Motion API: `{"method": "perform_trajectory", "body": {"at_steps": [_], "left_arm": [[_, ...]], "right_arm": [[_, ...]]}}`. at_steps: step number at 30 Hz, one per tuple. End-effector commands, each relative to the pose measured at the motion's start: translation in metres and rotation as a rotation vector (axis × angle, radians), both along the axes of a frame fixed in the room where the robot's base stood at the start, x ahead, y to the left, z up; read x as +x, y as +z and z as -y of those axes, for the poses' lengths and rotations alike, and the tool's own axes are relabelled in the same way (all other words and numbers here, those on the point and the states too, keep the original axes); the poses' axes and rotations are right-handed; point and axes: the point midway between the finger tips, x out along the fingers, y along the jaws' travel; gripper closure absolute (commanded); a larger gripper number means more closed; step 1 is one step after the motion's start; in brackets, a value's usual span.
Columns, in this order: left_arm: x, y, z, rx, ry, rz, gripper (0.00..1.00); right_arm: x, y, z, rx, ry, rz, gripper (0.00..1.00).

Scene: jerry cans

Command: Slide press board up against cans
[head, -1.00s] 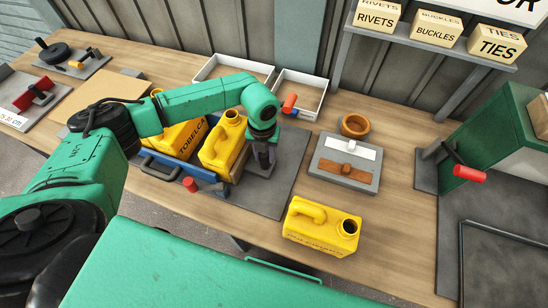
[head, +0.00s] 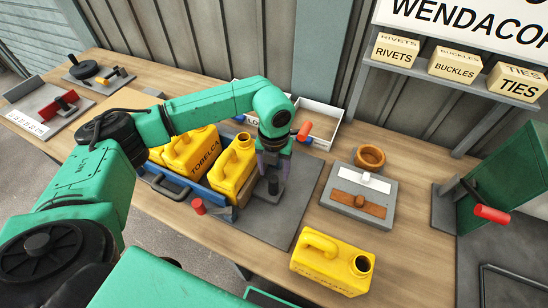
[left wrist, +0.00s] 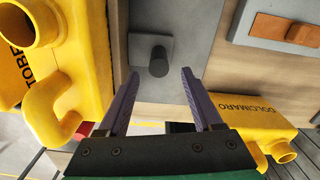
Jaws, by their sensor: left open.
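Two yellow cans stand side by side in a blue-sided tray (head: 218,204): a rear can marked TOBELCA (head: 185,150) and a front can (head: 232,170). A wooden board edge (left wrist: 118,40) shows right beside the nearer can; I take it as the press board, and it is mostly hidden. A dark knob on a grey plate (head: 272,188) stands to its right. My left gripper (head: 272,172) is open and empty above this knob. In the left wrist view the knob (left wrist: 158,62) lies between and just beyond the spread fingertips (left wrist: 160,74). My right gripper is out of view.
A third yellow can (head: 332,263) lies on the bench at front right. A grey fixture (head: 338,200) with white and brown blocks and an orange ring (head: 369,157) stand behind it. A red-handled lever (head: 490,214) is at right. White bins (head: 318,122) stand at the back.

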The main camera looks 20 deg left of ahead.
Motion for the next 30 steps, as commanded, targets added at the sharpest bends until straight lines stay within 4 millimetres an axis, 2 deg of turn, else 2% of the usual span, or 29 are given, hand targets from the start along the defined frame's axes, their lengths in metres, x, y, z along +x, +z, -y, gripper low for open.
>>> {"method": "perform_trajectory", "body": {"at_steps": [1,6,9,13,22,26,30], "left_arm": [[0.001,0.011,0.000,-0.001,-0.001,0.007,0.33],[0.001,0.060,0.000,0.000,-0.001,0.006,0.33],[0.000,0.078,0.000,0.000,0.000,0.003,0.33],[-0.001,0.090,0.000,0.000,0.000,0.000,0.33],[-0.001,0.089,0.000,0.001,-0.033,-0.001,0.33],[-0.001,0.080,0.002,0.001,-0.322,0.001,0.33],[0.000,0.067,0.003,0.002,-0.874,0.001,0.33]], "right_arm": [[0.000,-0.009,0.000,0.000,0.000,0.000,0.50],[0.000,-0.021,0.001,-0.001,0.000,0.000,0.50],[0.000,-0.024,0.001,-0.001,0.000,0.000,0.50],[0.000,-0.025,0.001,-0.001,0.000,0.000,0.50],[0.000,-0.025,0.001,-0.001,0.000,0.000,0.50],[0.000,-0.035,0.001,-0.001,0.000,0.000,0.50],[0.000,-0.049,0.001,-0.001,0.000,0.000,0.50]]}}
